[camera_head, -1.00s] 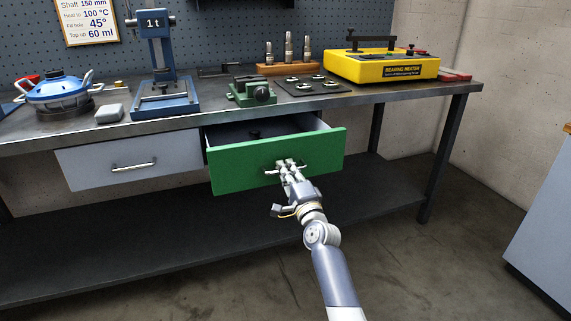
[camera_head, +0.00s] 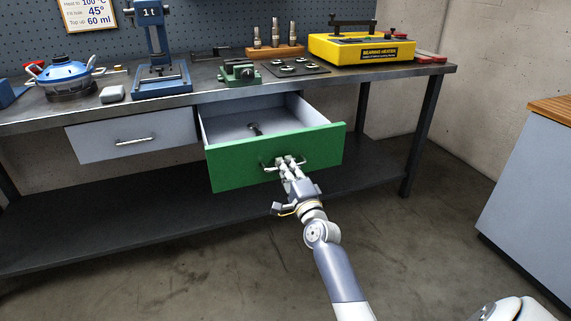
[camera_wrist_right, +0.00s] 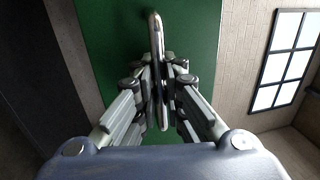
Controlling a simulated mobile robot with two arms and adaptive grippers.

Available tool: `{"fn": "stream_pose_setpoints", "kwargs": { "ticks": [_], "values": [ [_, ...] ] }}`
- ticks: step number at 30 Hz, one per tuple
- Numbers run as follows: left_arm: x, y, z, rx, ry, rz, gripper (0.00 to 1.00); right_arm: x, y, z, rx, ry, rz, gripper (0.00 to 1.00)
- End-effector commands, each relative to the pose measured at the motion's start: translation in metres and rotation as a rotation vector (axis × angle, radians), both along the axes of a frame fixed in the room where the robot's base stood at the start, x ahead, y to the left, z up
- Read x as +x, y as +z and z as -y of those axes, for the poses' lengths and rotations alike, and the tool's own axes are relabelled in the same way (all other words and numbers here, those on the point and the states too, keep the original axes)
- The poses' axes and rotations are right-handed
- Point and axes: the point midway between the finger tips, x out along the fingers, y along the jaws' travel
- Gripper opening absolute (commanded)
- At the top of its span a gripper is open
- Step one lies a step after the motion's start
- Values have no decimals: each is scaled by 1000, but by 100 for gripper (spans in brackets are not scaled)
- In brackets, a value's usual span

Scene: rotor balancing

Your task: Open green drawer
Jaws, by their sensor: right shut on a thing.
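The green drawer (camera_head: 238,164) under the workbench is pulled well out, and its grey inside shows. A dark tool-like item (camera_head: 254,129) lies in it. My right gripper (camera_head: 286,163) is shut on the metal bar handle (camera_head: 303,163) of the drawer front. In the right wrist view the fingers (camera_wrist_right: 160,85) close around the handle (camera_wrist_right: 154,40) against the green front (camera_wrist_right: 110,60). My left gripper is not in view.
A closed grey drawer (camera_head: 133,135) sits to the left. On the workbench (camera_head: 210,88) stand a blue press (camera_head: 155,50), a green vise (camera_head: 238,72) and a yellow bearing heater (camera_head: 345,48). A grey cabinet (camera_head: 530,190) stands at right. The floor in front is clear.

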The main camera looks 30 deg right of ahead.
Motion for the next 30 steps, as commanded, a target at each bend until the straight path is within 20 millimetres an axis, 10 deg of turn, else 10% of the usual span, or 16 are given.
{"fn": "stream_pose_setpoints", "kwargs": {
  "ticks": [11, 13, 30],
  "values": [
    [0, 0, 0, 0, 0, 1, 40, 0, -2, -1, 0, 2, -3, 0],
    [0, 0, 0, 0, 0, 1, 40, 0, -2, -1, 0, 2, -3, 18],
    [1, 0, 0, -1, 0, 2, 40, -22, -6, -6, 1, 0, -2, 18]
  ]
}}
